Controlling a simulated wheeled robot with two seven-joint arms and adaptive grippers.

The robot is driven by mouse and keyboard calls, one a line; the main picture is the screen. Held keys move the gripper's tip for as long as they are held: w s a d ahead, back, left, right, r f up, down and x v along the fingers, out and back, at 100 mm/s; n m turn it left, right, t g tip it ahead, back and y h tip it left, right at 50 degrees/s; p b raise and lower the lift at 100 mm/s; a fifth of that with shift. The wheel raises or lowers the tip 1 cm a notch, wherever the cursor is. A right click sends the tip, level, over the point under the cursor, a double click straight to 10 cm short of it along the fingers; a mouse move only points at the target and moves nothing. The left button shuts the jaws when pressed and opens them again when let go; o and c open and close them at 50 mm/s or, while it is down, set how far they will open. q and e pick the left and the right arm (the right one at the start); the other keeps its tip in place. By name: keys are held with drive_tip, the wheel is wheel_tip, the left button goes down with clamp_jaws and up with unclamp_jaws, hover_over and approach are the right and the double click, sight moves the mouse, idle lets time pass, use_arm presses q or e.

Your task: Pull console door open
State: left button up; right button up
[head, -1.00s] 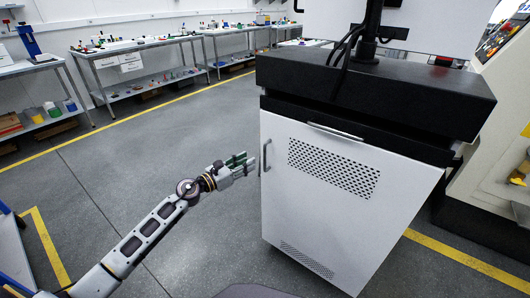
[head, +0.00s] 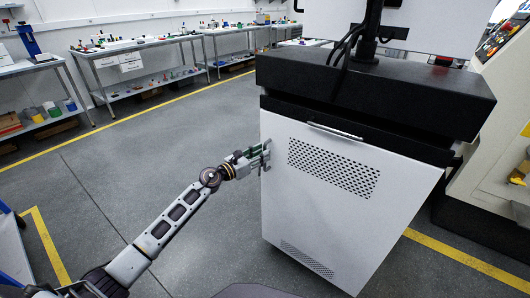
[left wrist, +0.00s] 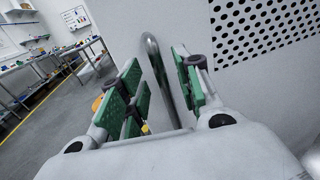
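The console door (head: 320,215) is a white panel with a perforated vent, and it looks closed under the black console top. Its upright metal handle sits near the door's left edge; the left wrist view shows the handle (left wrist: 158,72) best. My left gripper (head: 262,157) is at the handle. In the left wrist view my left gripper (left wrist: 162,92) has its green-padded fingers apart, one on each side of the handle bar, with gaps visible. In the head view the gripper covers much of the handle. My right gripper is not in view.
The black console top (head: 375,90) overhangs the door, with a monitor post and cables above. Grey floor (head: 150,130) is free to the left. Workbenches (head: 140,46) stand along the back wall.

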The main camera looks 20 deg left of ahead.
use_arm(q)
drive_tip(key=shift+x, duration=1.2)
drive_tip(key=shift+c, duration=0.2)
clamp_jaws()
